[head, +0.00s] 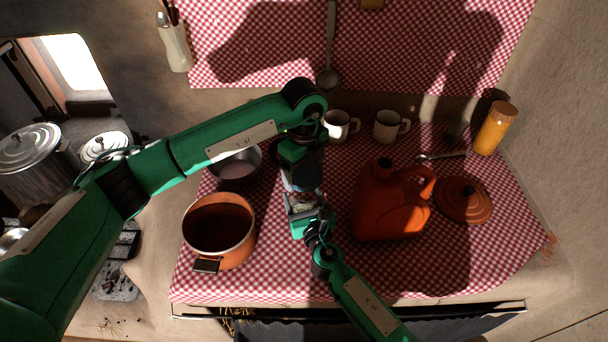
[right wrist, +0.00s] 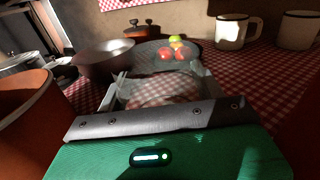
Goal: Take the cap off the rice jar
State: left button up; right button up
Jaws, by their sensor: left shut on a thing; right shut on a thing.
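The rice jar (head: 301,201) seems to be the pale, clear-looking thing between my two grippers in the middle of the checked cloth; little of it shows. My right gripper (head: 303,207) comes in from the front and is shut on its body. A see-through, pale shape (right wrist: 165,92) sits between the right fingers in the right wrist view. My left gripper (head: 301,178) reaches down from the back, just above the right one, and is shut at the top of the jar. The cap is hidden by the left gripper, so I cannot see whether it sits on the jar or apart.
An orange pot (head: 217,232) and a grey bowl (head: 236,168) stand left. A large orange jug (head: 388,212), a terracotta lid (head: 464,201), a spoon (head: 440,156) and a yellow canister (head: 492,132) are right. Two mugs (head: 386,127) stand behind. Tomatoes (right wrist: 172,53) lie behind the jar.

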jog(key=o, duration=2)
jog(key=shift+f, duration=0.1)
